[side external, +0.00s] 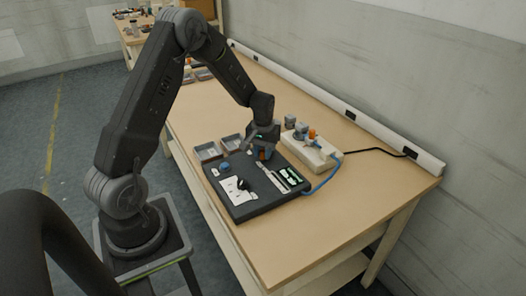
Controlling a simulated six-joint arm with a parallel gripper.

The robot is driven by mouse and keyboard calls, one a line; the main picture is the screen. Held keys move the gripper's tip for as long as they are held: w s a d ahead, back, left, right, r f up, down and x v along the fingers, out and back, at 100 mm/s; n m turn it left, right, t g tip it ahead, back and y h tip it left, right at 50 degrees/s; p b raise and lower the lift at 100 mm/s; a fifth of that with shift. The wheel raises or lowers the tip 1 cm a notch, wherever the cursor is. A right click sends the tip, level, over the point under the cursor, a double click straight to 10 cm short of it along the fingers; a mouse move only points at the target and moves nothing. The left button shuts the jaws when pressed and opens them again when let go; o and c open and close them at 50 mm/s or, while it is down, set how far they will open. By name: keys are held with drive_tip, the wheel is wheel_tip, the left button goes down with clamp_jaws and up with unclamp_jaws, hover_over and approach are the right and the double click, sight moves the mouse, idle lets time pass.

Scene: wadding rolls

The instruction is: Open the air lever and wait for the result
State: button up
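My gripper (264,151) points down at the far edge of a black panel (248,207) on the table. An orange and blue part shows right at its fingertips; I cannot tell whether they touch or whether the fingers are open or shut. The panel carries a white plate (237,191) with a small black part on it. A blue round part (224,168) and light strips (291,175) are also on the panel. I cannot tell which part is the air lever. No wadding roll can be made out at this size.
A cream block (311,151) with grey and orange fittings stands behind the panel, with a blue hose (327,180) and a black cable. Two grey trays (207,151) sit left of my gripper. The table (350,205) is bare at the right. A wall rail (370,130) runs behind.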

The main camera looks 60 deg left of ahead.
clamp_jaws()
drive_tip(key=shift+a+m, duration=0.1)
drive_tip(key=shift+m, duration=0.2)
drive_tip(key=shift+s+a+m, duration=0.3)
drive_tip(key=shift+a+m, duration=0.3)
drive_tip(key=shift+m, duration=0.6)
drive_tip(key=a+m, duration=0.1)
drive_tip(key=m, duration=0.2)
drive_tip(key=shift+a+m, duration=0.4)
drive_tip(key=a+m, duration=0.1)
drive_tip(key=m, duration=0.2)
drive_tip(key=shift+w+a, duration=0.1)
drive_tip(key=shift+a, duration=0.1)
drive_tip(key=shift+w+a+m, duration=0.2)
drive_tip(key=shift+a+m, duration=0.25)
drive_tip(key=shift+m, duration=0.65)
